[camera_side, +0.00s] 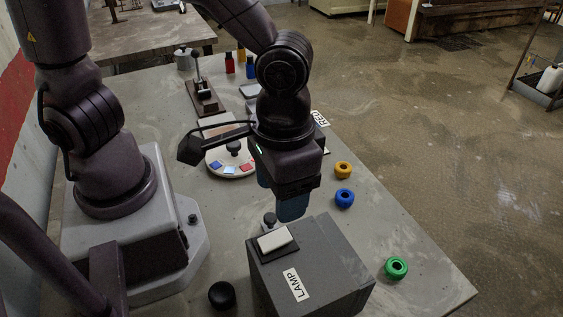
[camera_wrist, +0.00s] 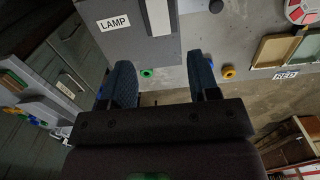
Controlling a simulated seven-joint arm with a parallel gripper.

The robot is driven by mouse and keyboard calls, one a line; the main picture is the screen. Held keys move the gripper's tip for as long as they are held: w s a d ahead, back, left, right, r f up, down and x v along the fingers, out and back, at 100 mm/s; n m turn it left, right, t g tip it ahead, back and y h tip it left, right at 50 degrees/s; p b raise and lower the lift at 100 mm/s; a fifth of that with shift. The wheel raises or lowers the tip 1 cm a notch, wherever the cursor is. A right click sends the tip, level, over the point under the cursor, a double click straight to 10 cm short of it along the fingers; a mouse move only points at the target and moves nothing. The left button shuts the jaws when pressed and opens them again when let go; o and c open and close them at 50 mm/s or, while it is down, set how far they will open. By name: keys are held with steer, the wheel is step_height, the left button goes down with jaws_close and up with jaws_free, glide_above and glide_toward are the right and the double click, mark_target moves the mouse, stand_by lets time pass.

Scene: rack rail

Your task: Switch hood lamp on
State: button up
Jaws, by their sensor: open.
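A dark grey box (camera_side: 318,283) labelled LAMP stands at the front of the table, with a white rocker switch (camera_side: 274,239) on a black plate on its top. Which way the rocker is tilted is hard to tell. In the wrist view the box (camera_wrist: 115,44) is at the top, with the white rocker (camera_wrist: 158,17) beside the label. My gripper (camera_side: 279,193) has blue fingers pointing down, just behind and above the box, apart from the switch. In the wrist view my gripper (camera_wrist: 161,80) is open and empty, its fingers spread below the rocker. No hood lamp is identifiable.
Green (camera_side: 396,268), blue (camera_side: 344,198) and yellow (camera_side: 343,170) rings lie along the table's right side. A black cylinder (camera_side: 222,295) stands left of the box. A round white dial (camera_side: 232,169) with coloured squares is behind my gripper. The table's front right is mostly clear.

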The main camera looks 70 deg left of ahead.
steer(key=shift+r, duration=2.25)
